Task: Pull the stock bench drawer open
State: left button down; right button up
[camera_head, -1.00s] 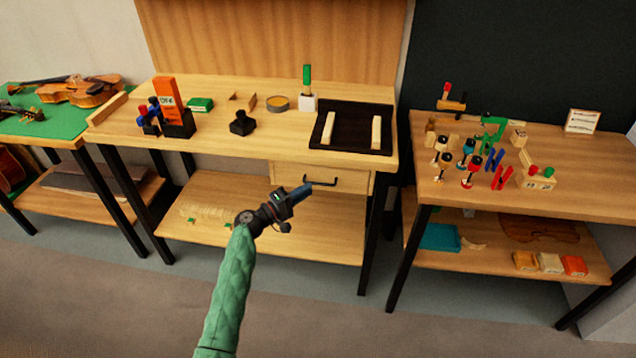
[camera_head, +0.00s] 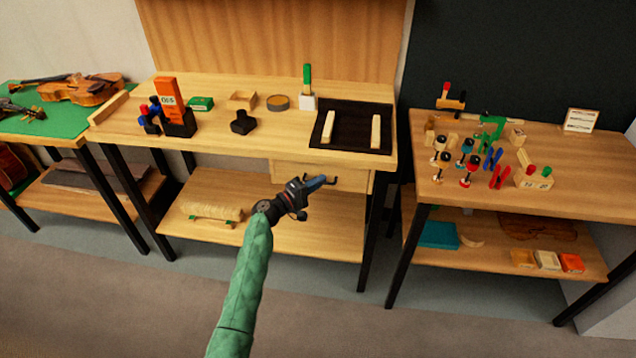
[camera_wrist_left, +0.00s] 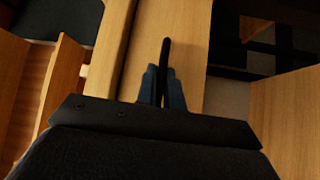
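The stock bench (camera_head: 255,140) stands in the middle of the head view. Its light wood drawer front (camera_head: 352,184) sits under the right part of the bench top, with no open gap visible above it. The dark bar handle (camera_head: 335,181) is partly hidden by my left gripper (camera_head: 318,183). In the left wrist view, the blue fingers of the left gripper (camera_wrist_left: 163,88) lie close on both sides of the handle (camera_wrist_left: 166,52), against the wooden drawer front (camera_wrist_left: 188,40) behind. The gripper looks shut on the handle. My right gripper is not in view.
A black tray (camera_head: 350,142) with light wood strips lies on the bench above the drawer. The lower shelf (camera_head: 300,235) is below my gripper. A second bench (camera_head: 590,190) with clamps stands to the right. The floor (camera_head: 420,320) in front is clear.

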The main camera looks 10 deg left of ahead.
pick_arm(q)
jog(key=shift+s, duration=0.1)
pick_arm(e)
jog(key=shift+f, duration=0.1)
